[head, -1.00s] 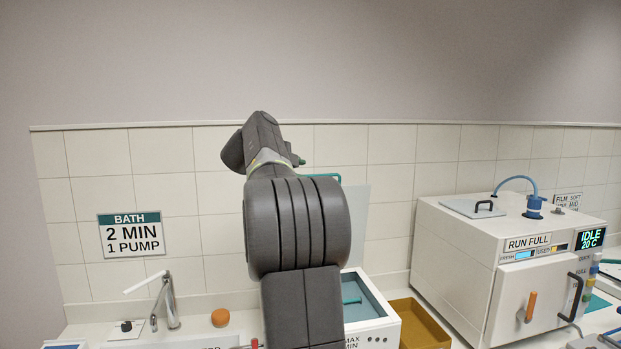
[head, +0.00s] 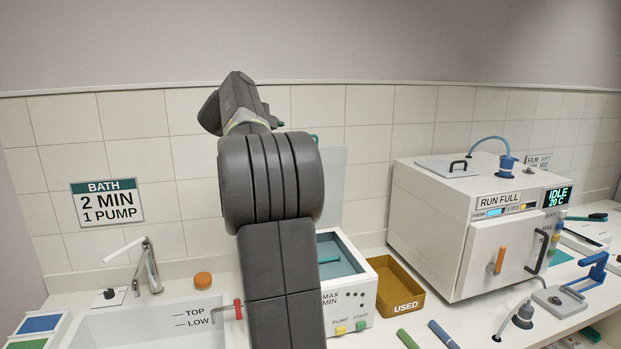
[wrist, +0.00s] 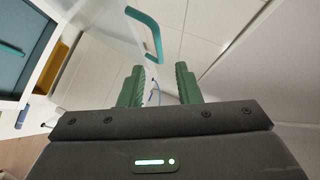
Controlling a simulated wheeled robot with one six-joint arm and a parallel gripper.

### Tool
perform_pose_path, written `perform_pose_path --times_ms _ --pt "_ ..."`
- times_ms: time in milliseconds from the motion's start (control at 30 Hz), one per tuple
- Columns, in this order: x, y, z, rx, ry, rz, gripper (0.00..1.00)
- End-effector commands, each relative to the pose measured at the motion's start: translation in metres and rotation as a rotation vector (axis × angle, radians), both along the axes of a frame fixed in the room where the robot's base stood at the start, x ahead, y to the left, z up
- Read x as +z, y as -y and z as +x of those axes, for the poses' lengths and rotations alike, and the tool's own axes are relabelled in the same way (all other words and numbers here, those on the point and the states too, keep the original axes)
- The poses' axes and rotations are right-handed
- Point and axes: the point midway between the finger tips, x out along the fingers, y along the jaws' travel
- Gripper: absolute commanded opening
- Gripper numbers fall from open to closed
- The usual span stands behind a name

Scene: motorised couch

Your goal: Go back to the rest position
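My gripper shows in the wrist view (wrist: 159,88), with its two green ribbed fingers apart and nothing between them. In the head view my dark grey arm rises in the middle and hides most of the gripper; only a bit of green finger shows near its top. The arm stands in front of the white bath unit (head: 350,310), which has a raised lid (head: 333,180) and blue water inside. A teal handle (wrist: 150,30) shows beyond the fingers in the wrist view, apart from them.
A sink (head: 150,328) lies at left. A brown USED tray (head: 415,290) is right of the bath. A white machine (head: 440,235) reading IDLE 20 C stands further right. Green (head: 407,339) and blue (head: 442,335) sticks lie on the counter in front.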

Motion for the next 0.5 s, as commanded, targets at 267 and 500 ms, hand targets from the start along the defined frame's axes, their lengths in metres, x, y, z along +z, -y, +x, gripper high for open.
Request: perform_pose_path --times_ms 267,500 --pt "-0.017 0.028 0.047 -0.001 -0.002 0.000 0.30" --pt "-0.028 0.044 0.074 -0.001 -0.001 0.000 0.30"
